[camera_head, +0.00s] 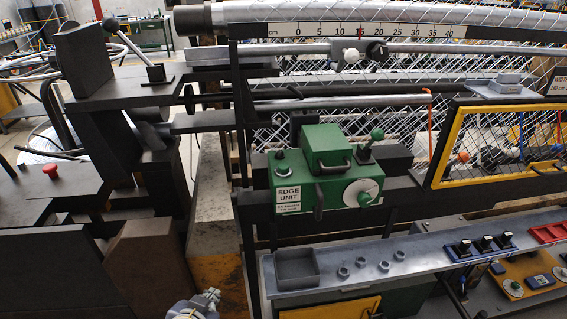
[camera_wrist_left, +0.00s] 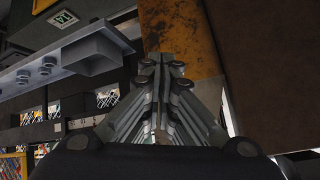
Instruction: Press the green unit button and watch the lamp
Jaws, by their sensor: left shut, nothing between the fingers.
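The green unit (camera_head: 335,190), labelled "EDGE UNIT", is mounted on the machine's dark rail in the middle of the head view. It has a small silver-topped button-like part (camera_head: 280,155) at its upper left, a white dial (camera_head: 363,193) and a lever with a green ball (camera_head: 377,134). I cannot tell which part is the lamp or whether it is lit. My left gripper (camera_head: 211,296) is low in the head view, below and left of the unit, apart from it. In the left wrist view its fingers (camera_wrist_left: 163,66) are together and empty. My right gripper is not in view.
A grey shelf (camera_head: 345,285) with an open grey tray (camera_head: 297,269) and several nuts runs below the unit. A yellow-framed mesh guard (camera_head: 440,150) stands right of it. A rusty yellow post (camera_head: 217,265) rises behind my left gripper. A red button (camera_head: 50,170) is far left.

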